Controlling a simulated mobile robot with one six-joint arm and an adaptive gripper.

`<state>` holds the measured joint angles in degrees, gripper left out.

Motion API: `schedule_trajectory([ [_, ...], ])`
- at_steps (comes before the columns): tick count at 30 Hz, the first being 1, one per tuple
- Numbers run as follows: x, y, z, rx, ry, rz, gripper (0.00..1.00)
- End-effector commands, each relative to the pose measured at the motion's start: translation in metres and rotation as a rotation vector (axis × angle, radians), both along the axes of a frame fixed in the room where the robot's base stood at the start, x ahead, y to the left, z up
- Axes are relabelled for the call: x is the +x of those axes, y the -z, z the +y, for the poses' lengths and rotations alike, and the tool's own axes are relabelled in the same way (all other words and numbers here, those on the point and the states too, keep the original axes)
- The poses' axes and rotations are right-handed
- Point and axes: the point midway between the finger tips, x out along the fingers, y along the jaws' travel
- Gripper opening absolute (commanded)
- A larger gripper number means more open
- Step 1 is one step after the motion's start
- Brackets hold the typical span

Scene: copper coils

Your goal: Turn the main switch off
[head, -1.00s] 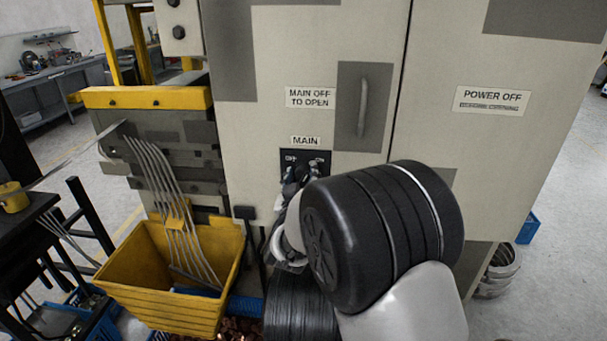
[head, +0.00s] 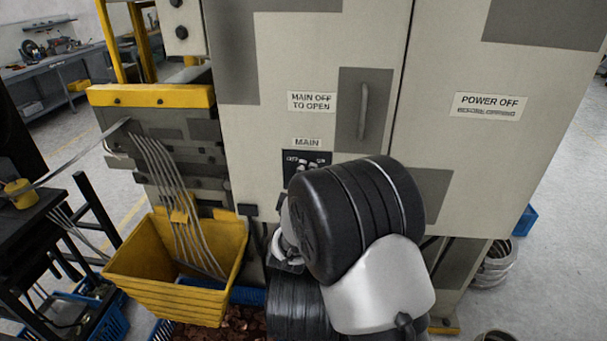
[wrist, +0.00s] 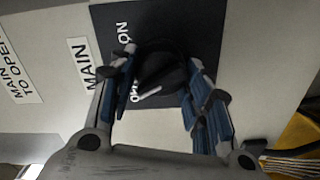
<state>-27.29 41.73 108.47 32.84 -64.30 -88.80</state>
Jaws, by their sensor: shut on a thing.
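The main switch is a dark round knob (wrist: 162,72) on a black plate (wrist: 208,25) under the MAIN label (head: 307,143). In the wrist view my gripper (wrist: 160,82) has its blue-lined fingers on either side of the knob and is shut on it. A white mark on the knob points down-left there, toward a label that is partly hidden. The ON label (wrist: 123,33) is readable at the plate's upper part. In the head view my arm covers most of my gripper, and the knob is hard to make out.
The grey cabinet (head: 270,50) has a door handle (head: 363,110) above right of the switch, and MAIN OFF TO OPEN (head: 312,101) and POWER OFF (head: 488,105) signs. A yellow bin (head: 170,285) stands at lower left. Clear floor (head: 560,270) lies on the right.

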Motion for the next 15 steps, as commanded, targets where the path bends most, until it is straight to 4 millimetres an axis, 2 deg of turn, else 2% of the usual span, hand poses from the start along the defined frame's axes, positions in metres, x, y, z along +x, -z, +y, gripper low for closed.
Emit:
schedule_trajectory([
  [6, 0.0000, -0.0006, 0.0006, -0.155, -0.001, 0.004, 0.20],
  [15, 0.0001, 0.0006, 0.0006, -0.279, -0.001, 0.008, 0.20],
])
